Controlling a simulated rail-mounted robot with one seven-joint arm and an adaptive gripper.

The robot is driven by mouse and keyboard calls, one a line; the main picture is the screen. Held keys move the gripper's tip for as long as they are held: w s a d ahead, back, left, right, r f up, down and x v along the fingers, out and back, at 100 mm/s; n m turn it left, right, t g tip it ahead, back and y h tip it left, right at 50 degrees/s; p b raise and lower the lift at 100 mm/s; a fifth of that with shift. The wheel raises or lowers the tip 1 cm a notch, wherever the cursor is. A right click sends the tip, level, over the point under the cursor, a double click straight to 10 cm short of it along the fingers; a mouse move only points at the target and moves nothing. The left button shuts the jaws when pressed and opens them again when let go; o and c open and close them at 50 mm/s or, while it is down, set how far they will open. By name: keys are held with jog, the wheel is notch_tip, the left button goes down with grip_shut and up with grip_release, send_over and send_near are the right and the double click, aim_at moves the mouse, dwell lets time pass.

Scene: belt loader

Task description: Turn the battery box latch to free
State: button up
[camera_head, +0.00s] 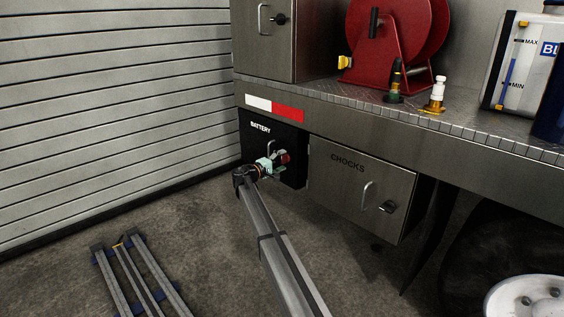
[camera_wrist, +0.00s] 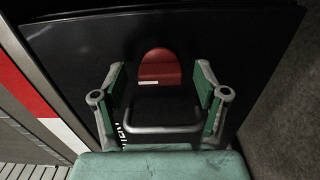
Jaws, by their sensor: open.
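The black battery box (camera_head: 259,147), marked BATTERY, sits under the truck deck with its door closed. Its red latch (camera_head: 287,157) is on the right part of the door. My gripper (camera_head: 279,161) is at the latch. In the wrist view my gripper (camera_wrist: 160,80) is open, with one green-padded finger on each side of the latch. Gaps show on both sides; I cannot tell how deep the fingers reach.
The steel chocks box (camera_head: 345,185) hangs just right of the battery box. The deck edge (camera_head: 360,121) juts above both. A slatted shutter (camera_head: 110,110) stands at left. A grey rail frame (camera_head: 139,275) lies on the floor. A wheel (camera_head: 525,296) is at lower right.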

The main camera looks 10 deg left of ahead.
jog(key=v, duration=1.1)
jog(key=shift+s+a, duration=0.25)
